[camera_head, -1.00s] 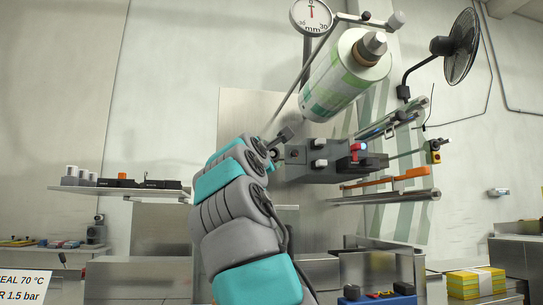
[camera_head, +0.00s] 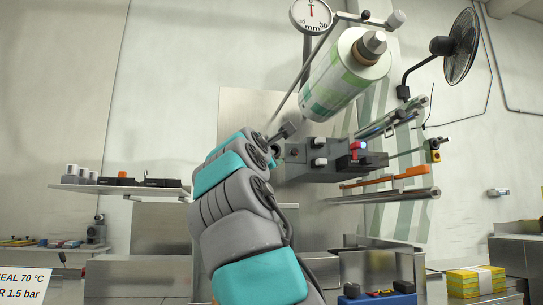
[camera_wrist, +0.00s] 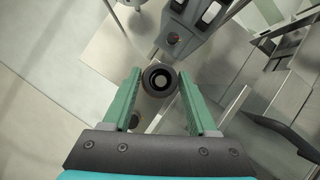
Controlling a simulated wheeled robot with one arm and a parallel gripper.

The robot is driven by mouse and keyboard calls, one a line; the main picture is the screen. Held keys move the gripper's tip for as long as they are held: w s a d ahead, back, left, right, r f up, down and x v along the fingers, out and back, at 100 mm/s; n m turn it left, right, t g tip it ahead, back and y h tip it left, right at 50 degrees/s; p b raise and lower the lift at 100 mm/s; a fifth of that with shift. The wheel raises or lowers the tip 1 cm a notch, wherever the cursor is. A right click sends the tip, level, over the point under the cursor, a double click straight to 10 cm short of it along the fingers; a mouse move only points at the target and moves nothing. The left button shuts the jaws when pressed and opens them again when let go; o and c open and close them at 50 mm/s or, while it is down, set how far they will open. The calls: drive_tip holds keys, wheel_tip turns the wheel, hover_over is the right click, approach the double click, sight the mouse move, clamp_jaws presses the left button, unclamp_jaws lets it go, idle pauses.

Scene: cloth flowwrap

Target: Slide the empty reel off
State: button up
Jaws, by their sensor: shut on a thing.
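In the wrist view, the two green fingers of my gripper (camera_wrist: 160,95) stand on either side of a dark round reel core (camera_wrist: 147,83), seen end-on with a pale centre. The gripper is shut on this empty reel. Whether the reel is still around a shaft I cannot tell. In the head view, my arm hides most of the gripper and the reel, in front of the machine's grey control box (camera_head: 330,158). A full roll of green and white printed film (camera_head: 345,77) hangs on a spindle above and to the right.
A round dial gauge (camera_head: 311,15) and a fan (camera_head: 455,47) are above. Rollers and bars, one with an orange part (camera_head: 411,172), project at the right. A shelf (camera_head: 120,190) with small items is at the left. A yellow stack (camera_head: 475,283) lies lower right.

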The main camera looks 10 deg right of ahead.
drive_tip(key=shift+s+f+b, duration=0.15)
drive_tip(key=shift+s+b, duration=0.35)
drive_tip(key=shift+s, duration=3.75)
